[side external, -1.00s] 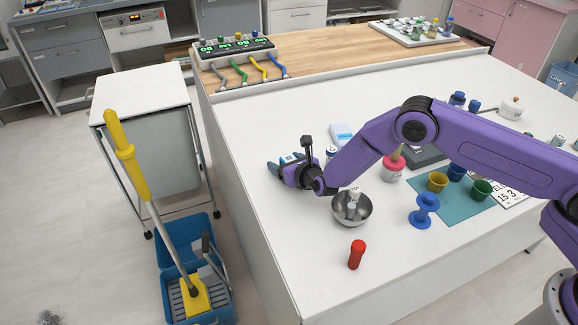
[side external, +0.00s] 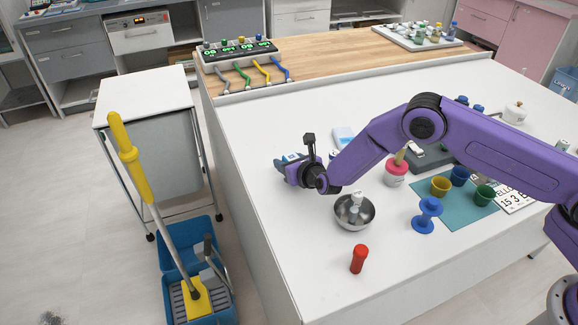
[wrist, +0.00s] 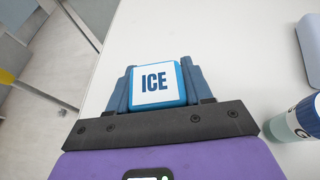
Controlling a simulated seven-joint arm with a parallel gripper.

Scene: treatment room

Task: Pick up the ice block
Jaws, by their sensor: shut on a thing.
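The ice block (wrist: 155,84) is a blue-edged block with a white face marked "ICE", between the two blue fingers in the wrist view. My gripper (side external: 284,163) is shut on it, with one finger against each side. In the side external view the ice block (side external: 292,157) shows only as a small white and blue patch at the fingers, near the left part of the white table (side external: 262,125). How far it is above the table top is hard to tell.
A metal bowl (side external: 354,213) with small items, a red cylinder (side external: 358,259) and a blue spool (side external: 427,214) stand nearby. A pink-banded jar (side external: 397,174) and cups on a teal mat (side external: 452,212) lie right. A labelled bottle (wrist: 296,122) is close right of my gripper. The table's left edge is near.

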